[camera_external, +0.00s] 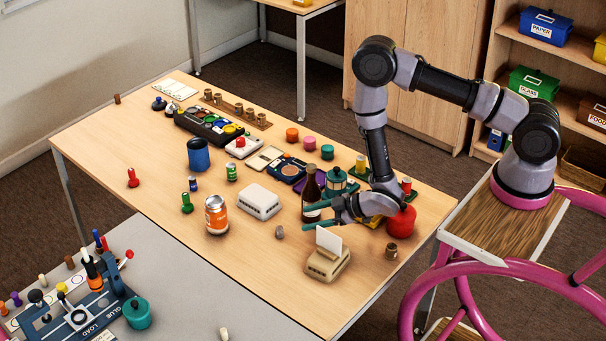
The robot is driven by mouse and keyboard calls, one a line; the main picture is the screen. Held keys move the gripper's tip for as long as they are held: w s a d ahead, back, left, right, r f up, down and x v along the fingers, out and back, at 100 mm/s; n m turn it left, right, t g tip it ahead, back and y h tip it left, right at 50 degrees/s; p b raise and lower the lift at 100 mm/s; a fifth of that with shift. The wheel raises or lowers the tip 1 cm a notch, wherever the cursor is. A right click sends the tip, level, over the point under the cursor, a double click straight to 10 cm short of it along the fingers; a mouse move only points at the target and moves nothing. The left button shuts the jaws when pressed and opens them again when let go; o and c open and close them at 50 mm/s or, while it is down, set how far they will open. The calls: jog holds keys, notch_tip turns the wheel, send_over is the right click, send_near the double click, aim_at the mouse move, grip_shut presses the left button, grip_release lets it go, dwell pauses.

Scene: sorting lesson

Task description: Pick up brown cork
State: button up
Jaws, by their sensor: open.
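A small brown cork-like piece (391,251) stands on the table near its right front edge, below the red round object. Another small brown cylinder (117,99) stands alone at the far left edge. Several brown cork-like pieces (239,109) stand in a row on a wooden strip at the back. I cannot tell for certain which is the brown cork. My gripper (306,218) has teal fingers, points left, and is open low over the right part of the table. It is left of the front piece and apart from it. The dark bottle overlaps the fingers in the picture.
Close to my gripper are a dark bottle (312,190), a red round object (401,222), a beige card holder (327,264) and a teal lidded pot (337,180). A white box (259,202) and an orange can (216,214) stand farther left.

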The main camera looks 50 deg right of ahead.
aim_at(282, 228)
jog(key=x, duration=0.5)
jog(key=shift+w+a+f, duration=0.1)
jog(key=shift+f, duration=0.15)
jog(key=shift+s+a+x, duration=0.1)
jog(key=shift+x, duration=1.3)
jog(key=shift+s+a+x, duration=0.1)
jog(key=shift+a+x, duration=0.05)
jog(key=shift+x, duration=1.25)
jog(key=shift+f, duration=0.15)
jog(key=shift+c, duration=0.3)
grip_shut()
